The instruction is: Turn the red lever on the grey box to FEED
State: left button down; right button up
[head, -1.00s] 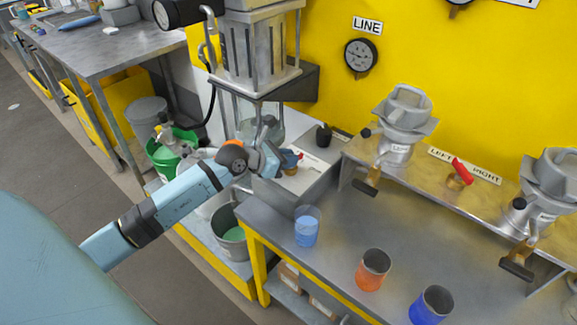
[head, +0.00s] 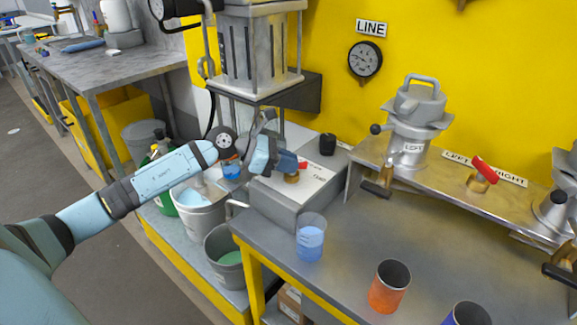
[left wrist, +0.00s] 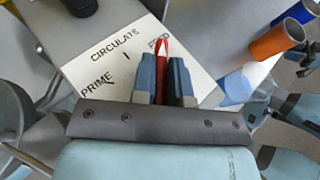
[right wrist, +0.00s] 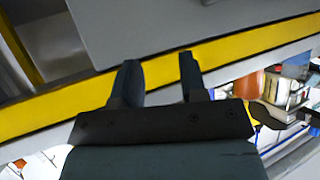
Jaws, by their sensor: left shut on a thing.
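The grey box (head: 268,207) stands on the bench, left of the blue-filled clear cup. Its white top plate shows CIRCULATE, PRIME and FEED in the left wrist view (left wrist: 100,72). My left gripper (head: 291,163) is shut on the red lever (left wrist: 162,62), which lies between its two fingers. The lever's tip points at the FEED label and partly covers it. In the head view only a bit of red (head: 303,165) shows past the fingers, above a brass hub (head: 292,178). My right gripper (right wrist: 157,68) is open and empty near a yellow-edged bench.
A clear cup with blue liquid (head: 310,238), an orange cup (head: 389,286) and a blue cup (head: 467,315) stand on the bench. A black knob (head: 327,143) stands behind the plate. A second red lever (head: 485,170) is on the shelf at right. Buckets (head: 200,215) stand at left.

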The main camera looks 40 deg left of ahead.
pick_arm(q)
jog(key=c, duration=1.1)
grip_release()
jog(key=shift+c, duration=0.2)
pick_arm(e)
jog(key=shift+d+f, duration=0.1)
jog(key=shift+f, duration=0.1)
pick_arm(q)
jog(key=v, duration=1.3)
jog(key=shift+s+a+r, duration=0.2)
jog(key=shift+a+r, duration=0.05)
jog(key=shift+a, duration=0.05)
pick_arm(e)
jog(key=shift+r, duration=0.1)
